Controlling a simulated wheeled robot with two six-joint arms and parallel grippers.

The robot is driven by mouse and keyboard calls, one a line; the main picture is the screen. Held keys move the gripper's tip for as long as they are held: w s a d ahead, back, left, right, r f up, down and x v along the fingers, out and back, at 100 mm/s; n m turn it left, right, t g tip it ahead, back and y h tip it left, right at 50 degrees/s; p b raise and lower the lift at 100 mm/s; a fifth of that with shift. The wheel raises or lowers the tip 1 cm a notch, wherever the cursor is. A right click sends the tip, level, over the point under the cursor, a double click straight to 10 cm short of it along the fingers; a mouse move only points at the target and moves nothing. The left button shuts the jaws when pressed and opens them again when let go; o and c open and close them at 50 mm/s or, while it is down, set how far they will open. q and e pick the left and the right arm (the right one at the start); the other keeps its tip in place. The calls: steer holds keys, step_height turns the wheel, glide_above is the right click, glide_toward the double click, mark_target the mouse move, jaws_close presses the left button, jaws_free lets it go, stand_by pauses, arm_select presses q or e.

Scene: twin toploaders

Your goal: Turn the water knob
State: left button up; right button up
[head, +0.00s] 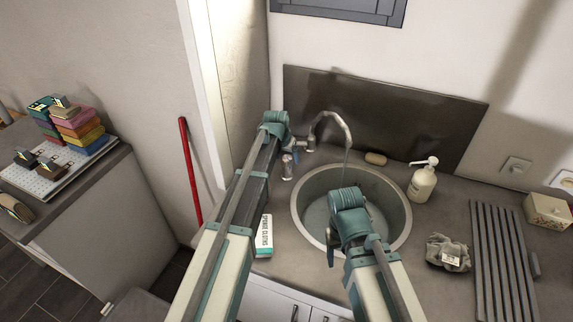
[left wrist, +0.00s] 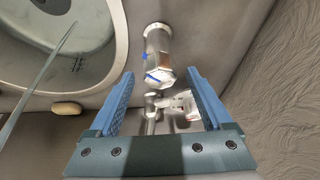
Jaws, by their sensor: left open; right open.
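The metal water knob (head: 287,167), a short cylinder, stands on the counter left of the sink. In the left wrist view the knob (left wrist: 157,52) has blue marks, and its near end lies at the opening between my fingers. My left gripper (head: 297,151) is open beside it; its blue fingers (left wrist: 160,88) stand apart with nothing clamped. The arched tap (head: 332,116) rises behind the knob. A thin pale stream (head: 347,162) hangs from its spout into the round sink (head: 402,232). My right gripper (head: 332,243) is open over the sink's front, its fingertips partly hidden.
A soap bottle (head: 423,181) and a sponge (head: 376,158) stand by the sink. A grey cloth bundle (head: 448,253), a slatted rack (head: 502,262) and a small box (head: 547,211) lie right. A white sponge-cloth box (head: 264,237) lies left. A dark backsplash (head: 400,115) closes the back.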

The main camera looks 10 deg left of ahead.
arm_select(q)
steer(key=shift+f, duration=0.2)
arm_select(e)
steer(key=shift+f, duration=0.2)
arm_select(q)
jaws_close()
steer(key=shift+w+m, duration=0.1)
steer(key=shift+m, duration=0.2)
steer(key=m+h, duration=0.1)
steer(key=m, duration=0.1)
steer(key=m+h, duration=0.1)
steer(key=m, duration=0.2)
steer(key=shift+w+a+g, duration=0.1)
steer(key=shift+a+g, duration=0.05)
steer(key=shift+g, duration=0.25)
steer(key=shift+m+g+h, duration=0.5)
steer(key=shift+m, duration=1.3)
